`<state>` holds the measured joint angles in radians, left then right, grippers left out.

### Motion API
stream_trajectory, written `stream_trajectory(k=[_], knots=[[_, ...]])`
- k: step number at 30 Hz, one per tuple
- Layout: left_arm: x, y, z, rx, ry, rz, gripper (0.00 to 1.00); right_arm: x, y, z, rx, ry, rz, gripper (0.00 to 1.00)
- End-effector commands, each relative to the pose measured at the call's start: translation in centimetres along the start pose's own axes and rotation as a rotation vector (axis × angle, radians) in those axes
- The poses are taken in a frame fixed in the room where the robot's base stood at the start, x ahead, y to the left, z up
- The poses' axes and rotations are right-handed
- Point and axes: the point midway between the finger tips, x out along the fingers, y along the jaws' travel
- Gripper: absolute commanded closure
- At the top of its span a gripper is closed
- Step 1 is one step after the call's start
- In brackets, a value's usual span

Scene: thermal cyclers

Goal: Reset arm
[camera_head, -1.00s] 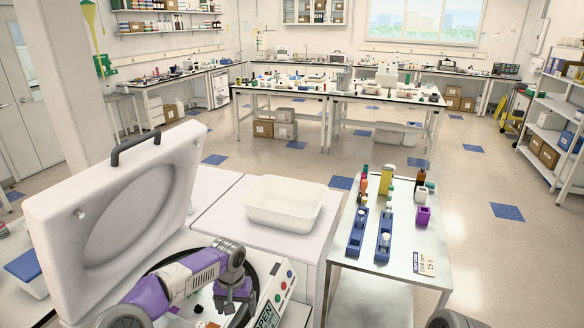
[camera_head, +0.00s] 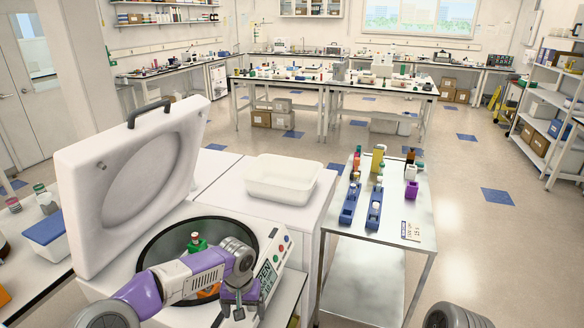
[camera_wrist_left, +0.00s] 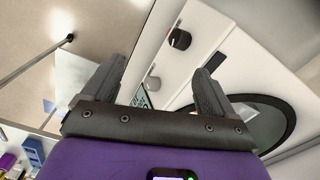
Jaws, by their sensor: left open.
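My left arm reaches in from the lower left in the head view. Its gripper (camera_head: 240,302) is open and empty, with its fingers pointing down beside the front control panel of a white centrifuge-like machine (camera_head: 100,288). In the left wrist view the two fingers of the gripper (camera_wrist_left: 158,82) stand wide apart with nothing between them. The machine's lid (camera_head: 75,215) stands open. A green-capped bottle (camera_head: 196,243) shows in its round bowl (camera_head: 160,251), partly behind my arm. My right gripper is not in view.
A white tub (camera_head: 284,186) stands on the white unit behind the machine. A steel cart (camera_head: 400,238) with blue racks (camera_head: 374,209) and bottles is to the right. A blue-lidded box (camera_head: 44,230) is at left. Floor beyond the cart is clear.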

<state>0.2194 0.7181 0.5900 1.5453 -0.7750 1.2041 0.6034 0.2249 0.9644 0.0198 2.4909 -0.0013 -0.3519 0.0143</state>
Motion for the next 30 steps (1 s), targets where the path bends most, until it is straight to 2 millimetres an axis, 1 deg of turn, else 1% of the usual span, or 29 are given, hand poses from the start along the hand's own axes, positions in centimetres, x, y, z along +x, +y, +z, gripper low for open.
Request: stream_trajectory(k=[2, 4, 5, 7, 8, 9, 11, 12, 16, 18, 20, 21, 24, 27, 30], knots=[[0.7, 0.3, 0.3, 0.008, -0.006, 0.013, 0.13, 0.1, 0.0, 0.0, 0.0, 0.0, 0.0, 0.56], [2.2, 1.0, 1.0, 0.028, -0.019, 0.044, 0.13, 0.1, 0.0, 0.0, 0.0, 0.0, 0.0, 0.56], [3.2, 1.5, 1.4, 0.038, -0.027, 0.067, 0.13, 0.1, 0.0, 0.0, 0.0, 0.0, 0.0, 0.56], [6.0, 3.0, 2.9, 0.065, -0.048, 0.134, 0.13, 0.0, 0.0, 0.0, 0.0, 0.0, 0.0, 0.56], [7.4, 3.7, 3.7, 0.074, -0.057, 0.17, 0.13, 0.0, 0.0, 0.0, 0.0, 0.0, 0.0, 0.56], [9.2, 4.6, 4.9, 0.081, -0.069, 0.218, 0.13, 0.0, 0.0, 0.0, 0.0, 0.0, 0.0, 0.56], [11.9, 5.9, 7.0, 0.081, -0.083, 0.291, 0.13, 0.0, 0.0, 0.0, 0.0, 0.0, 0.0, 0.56], [13.5, 6.6, 8.4, 0.071, -0.089, 0.335, 0.13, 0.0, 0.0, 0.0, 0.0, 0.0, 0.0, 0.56], [17.9, 8.0, 13.0, 0.004, -0.089, 0.44, 0.13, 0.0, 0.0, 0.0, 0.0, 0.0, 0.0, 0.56], [19.9, 8.1, 15.4, -0.05, -0.079, 0.468, 0.13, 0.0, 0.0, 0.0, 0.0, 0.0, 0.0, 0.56], [21.4, 7.8, 17.4, -0.1, -0.066, 0.474, 0.13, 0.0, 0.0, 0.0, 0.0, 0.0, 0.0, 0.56], [22.2, 7.5, 18.7, -0.131, -0.058, 0.469, 0.13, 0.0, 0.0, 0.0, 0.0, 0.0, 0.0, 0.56], [23.7, 6.2, 21.4, -0.198, -0.033, 0.437, 0.13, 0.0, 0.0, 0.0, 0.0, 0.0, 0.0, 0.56], [24.5, 5.1, 23.4, -0.241, -0.014, 0.398, 0.13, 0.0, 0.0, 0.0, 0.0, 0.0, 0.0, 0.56], [24.9, 4.3, 24.4, -0.264, -0.002, 0.37, 0.13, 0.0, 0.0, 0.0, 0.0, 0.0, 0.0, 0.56]])
